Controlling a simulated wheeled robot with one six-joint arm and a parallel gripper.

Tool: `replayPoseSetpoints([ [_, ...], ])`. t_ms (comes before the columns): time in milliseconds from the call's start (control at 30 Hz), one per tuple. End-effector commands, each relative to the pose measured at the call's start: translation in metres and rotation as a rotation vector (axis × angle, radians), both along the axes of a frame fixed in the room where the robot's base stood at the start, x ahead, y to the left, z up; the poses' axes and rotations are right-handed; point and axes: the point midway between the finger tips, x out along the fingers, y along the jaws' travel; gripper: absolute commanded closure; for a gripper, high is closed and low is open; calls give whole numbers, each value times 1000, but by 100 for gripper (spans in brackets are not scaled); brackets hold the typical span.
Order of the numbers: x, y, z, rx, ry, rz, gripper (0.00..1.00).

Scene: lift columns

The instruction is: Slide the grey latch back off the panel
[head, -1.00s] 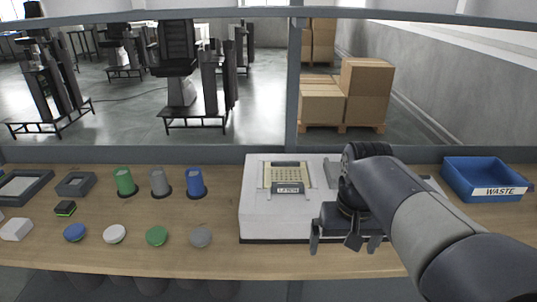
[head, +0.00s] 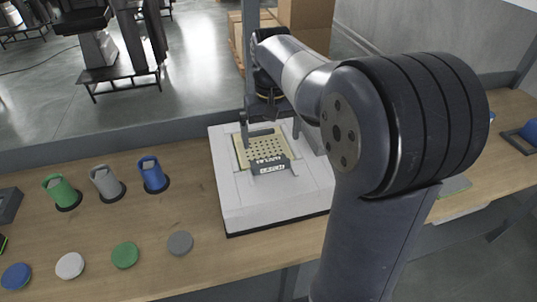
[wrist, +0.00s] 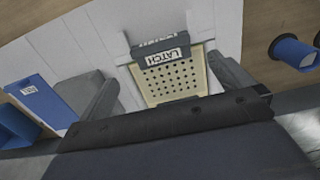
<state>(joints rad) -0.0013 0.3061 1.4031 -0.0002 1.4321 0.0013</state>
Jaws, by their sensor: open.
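The grey latch (head: 270,166) lies across the front part of the cream perforated panel (head: 262,150), which is set in the top of the white box (head: 285,203). In the wrist view the latch (wrist: 162,57) carries a white LATCH label and sits at the top edge of the panel (wrist: 172,84). My gripper (head: 271,130) is open and empty over the back of the panel. In the wrist view its fingers (wrist: 162,76) stand on either side of the panel, apart from the latch. I cannot tell their exact height. The gripper body hides the panel's near end in the wrist view.
Green (head: 61,192), grey (head: 106,184) and blue (head: 153,175) cups stand left of the box. Several coloured discs lie in front of them. A labelled blue piece (wrist: 40,100) shows at the wrist view's left. My arm hides the bench right of the box.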

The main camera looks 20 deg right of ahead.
Motion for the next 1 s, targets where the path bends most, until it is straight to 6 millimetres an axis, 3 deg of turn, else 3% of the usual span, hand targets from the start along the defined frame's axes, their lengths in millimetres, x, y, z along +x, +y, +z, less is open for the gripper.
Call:
replayPoseSetpoints([
  [200,-1,0,-44,0,5,0,0],
  [400,0,0,-71,0,3,0,0],
  [833,0,0,-80,0,0,0,1],
  [1000,0,0,-80,0,0,0,15],
])
